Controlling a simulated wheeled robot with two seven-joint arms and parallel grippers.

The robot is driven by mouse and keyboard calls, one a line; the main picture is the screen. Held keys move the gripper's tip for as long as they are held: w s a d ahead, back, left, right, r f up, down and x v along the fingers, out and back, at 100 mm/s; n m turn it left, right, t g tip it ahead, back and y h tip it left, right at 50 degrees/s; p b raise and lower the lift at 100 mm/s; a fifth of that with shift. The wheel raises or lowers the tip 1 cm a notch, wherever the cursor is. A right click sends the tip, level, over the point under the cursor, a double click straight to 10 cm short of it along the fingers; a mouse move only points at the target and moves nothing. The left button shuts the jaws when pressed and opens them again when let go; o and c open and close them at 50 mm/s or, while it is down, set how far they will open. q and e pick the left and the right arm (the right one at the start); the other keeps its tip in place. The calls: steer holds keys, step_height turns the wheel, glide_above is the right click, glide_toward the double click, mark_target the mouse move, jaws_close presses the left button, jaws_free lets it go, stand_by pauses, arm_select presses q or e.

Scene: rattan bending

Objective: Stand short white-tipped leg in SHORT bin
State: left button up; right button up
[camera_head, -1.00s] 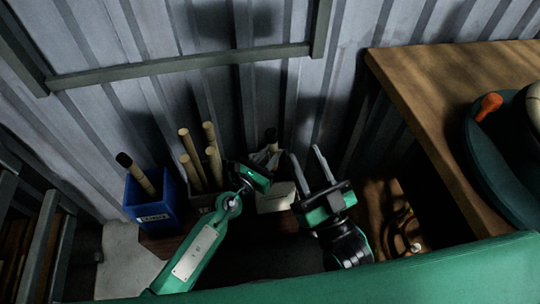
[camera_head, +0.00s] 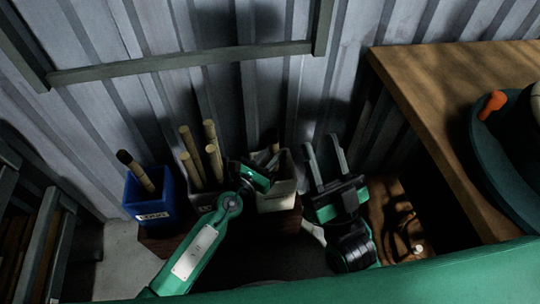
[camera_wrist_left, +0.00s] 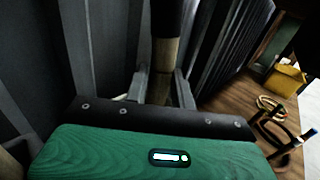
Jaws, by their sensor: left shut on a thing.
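My left gripper (camera_head: 268,166) is above the pale bin (camera_head: 277,203). In the left wrist view its fingers (camera_wrist_left: 162,88) are shut on a pale wooden leg (camera_wrist_left: 160,68), upright between them. The leg's upper part looks dark; its lower end is hidden, and I see no white tip. In the head view the leg is hard to make out. My right gripper (camera_head: 325,157) is open and empty, right of the pale bin. I cannot read the bin labels surely.
A blue bin (camera_head: 151,206) at the left holds one dark-tipped leg (camera_head: 137,171). A grey bin (camera_head: 204,200) beside it holds several pale legs (camera_head: 210,137). Corrugated wall stands behind. A wooden table (camera_head: 425,85) is at the right.

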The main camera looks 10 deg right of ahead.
arm_select(q)
steer(key=o, duration=1.1)
steer(key=shift+s+a, duration=0.1)
